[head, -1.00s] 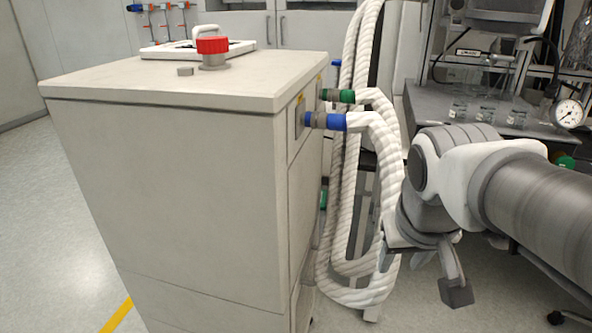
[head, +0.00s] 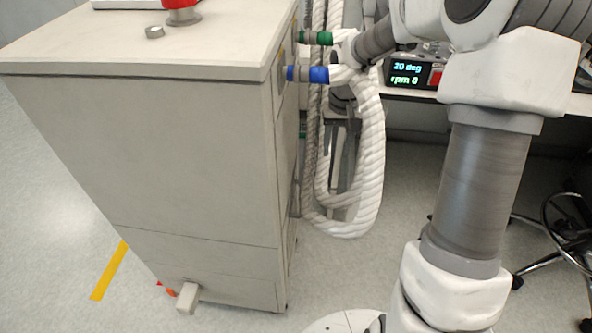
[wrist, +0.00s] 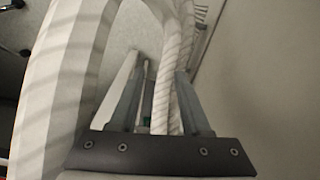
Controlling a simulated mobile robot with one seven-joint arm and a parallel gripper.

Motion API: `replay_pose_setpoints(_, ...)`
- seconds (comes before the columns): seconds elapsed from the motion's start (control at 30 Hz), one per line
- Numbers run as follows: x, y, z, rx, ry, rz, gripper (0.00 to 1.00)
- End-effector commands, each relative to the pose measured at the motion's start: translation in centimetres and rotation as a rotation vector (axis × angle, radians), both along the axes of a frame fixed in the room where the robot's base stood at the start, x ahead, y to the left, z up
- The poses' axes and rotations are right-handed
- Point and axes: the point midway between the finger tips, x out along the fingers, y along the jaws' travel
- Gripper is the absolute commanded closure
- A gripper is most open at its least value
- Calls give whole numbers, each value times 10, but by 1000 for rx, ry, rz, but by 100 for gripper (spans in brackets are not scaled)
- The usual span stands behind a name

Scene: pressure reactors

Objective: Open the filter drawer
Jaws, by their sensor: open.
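The grey cabinet (head: 150,150) stands at the left of the head view. A seam crosses its near face low down, and the lower panel (head: 225,268), which looks like the filter drawer front, appears flush with that face. A small block-shaped handle (head: 187,298) sticks out near its bottom edge. My gripper (wrist: 158,65) is open in the wrist view, with white ribbed hose (wrist: 187,45) behind and between its fingers. I cannot tell whether it touches the hose. In the head view my gripper is hidden, and my arm reaches toward the hoses, well above the handle.
White hoses (head: 372,150) loop from blue (head: 318,74) and green (head: 316,38) couplings on the cabinet's right side. A bench with a lit display (head: 408,72) is behind my arm, and a chair (head: 565,215) is at right. The floor before the cabinet's near face looks clear.

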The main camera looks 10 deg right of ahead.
Motion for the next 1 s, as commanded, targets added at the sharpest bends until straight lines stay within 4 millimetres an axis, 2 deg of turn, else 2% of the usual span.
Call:
replay_pose_setpoints(0.13, 12, 11, -25, 108, 10, -68, 53)
replay_pose_setpoints(0.43, 21, 23, -48, 185, 10, -119, 53)
replay_pose_setpoints(0.53, 21, 25, -62, 185, 11, -119, 53)
replay_pose_setpoints(1.0, 26, 43, -162, 184, 12, -115, 53)
